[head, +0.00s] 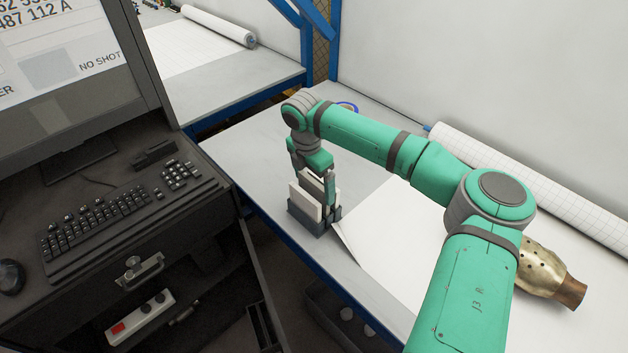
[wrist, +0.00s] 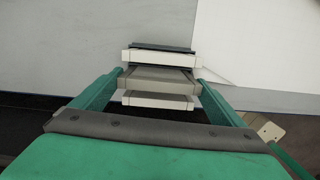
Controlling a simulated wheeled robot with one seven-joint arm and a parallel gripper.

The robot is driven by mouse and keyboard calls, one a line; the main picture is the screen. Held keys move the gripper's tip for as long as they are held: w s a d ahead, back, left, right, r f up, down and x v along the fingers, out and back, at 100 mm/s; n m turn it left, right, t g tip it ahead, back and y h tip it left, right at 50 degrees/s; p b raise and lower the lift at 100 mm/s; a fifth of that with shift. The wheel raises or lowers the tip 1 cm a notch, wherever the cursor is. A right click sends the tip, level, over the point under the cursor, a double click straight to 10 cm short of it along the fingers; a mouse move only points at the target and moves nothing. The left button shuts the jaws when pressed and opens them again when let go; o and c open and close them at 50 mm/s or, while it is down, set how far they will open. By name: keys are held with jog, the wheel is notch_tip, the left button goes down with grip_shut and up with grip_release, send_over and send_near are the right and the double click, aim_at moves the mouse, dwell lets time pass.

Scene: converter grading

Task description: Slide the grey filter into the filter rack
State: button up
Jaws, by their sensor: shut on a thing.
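The grey filter (wrist: 158,84) is between the two fingers of my gripper (wrist: 158,76) in the wrist view. My gripper is shut on it, one finger at each end. The grey filter lies between two white filters, one beyond it (wrist: 160,58) and one nearer (wrist: 156,101). In the head view my gripper (head: 318,184) points down over the dark filter rack (head: 334,214), near the bench's front edge. A white filter (head: 304,202) stands upright in the rack. My gripper partly hides the grey filter there, and I cannot tell how deep it sits.
White paper (head: 385,225) lies on the bench right of the rack. A brass-coloured converter (head: 541,268) lies at the far right, before a paper roll (head: 530,185). A keyboard (head: 130,215) and monitor stand on a dark cart at left.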

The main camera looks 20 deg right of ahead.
jog(key=shift+s+d+f, duration=0.1)
jog(key=shift+f, duration=0.1)
jog(key=shift+a+f, duration=0.2)
jog(key=shift+f, duration=0.45)
jog(key=shift+d+f, duration=0.15)
jog(key=o, duration=1)
